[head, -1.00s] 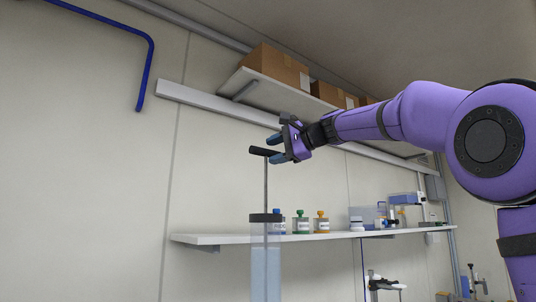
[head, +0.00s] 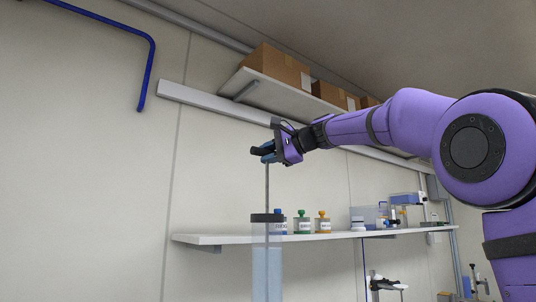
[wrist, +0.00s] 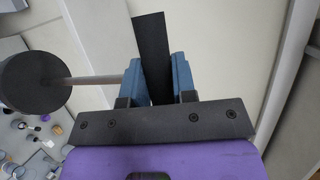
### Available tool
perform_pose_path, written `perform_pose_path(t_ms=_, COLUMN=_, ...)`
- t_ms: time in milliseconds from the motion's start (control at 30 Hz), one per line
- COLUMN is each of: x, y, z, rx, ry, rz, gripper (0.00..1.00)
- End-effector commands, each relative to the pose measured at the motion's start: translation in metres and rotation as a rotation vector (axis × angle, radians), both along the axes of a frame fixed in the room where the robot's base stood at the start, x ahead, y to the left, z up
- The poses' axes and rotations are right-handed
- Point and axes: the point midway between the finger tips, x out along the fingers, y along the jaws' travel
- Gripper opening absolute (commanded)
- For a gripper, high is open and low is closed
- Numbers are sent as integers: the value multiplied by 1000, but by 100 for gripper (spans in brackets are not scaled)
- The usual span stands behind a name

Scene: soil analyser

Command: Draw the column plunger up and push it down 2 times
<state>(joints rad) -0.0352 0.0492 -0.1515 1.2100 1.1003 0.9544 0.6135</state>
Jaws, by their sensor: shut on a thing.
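The clear column (head: 267,265) stands upright at the lower middle of the head view, with pale blue inside and a black cap (head: 267,217). A thin grey plunger rod (head: 267,188) rises well above the cap to a black bar handle (head: 256,151). My gripper (head: 268,151) is shut on this handle from the right. In the wrist view the handle (wrist: 150,50) lies between my two blue fingers (wrist: 160,80). The rod (wrist: 95,80) runs left from there to the round black cap (wrist: 35,82). The column's bottom is out of the head view.
A white shelf (head: 330,237) behind the column holds several capped bottles (head: 302,224) and lab devices. A higher shelf (head: 262,88) carries cardboard boxes (head: 273,68). A blue pipe (head: 150,70) is on the wall at left. The space left of the column is clear.

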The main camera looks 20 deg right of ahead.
Motion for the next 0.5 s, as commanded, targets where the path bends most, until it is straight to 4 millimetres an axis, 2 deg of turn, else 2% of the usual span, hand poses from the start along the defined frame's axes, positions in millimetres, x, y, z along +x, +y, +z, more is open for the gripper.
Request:
perform_pose_path(t_ms=167, x=0, y=0, z=-23, rx=2, ry=4, rz=0, gripper=0)
perform_pose_path(t_ms=500, x=0, y=0, z=-96, rx=1, ry=5, rz=0, gripper=0)
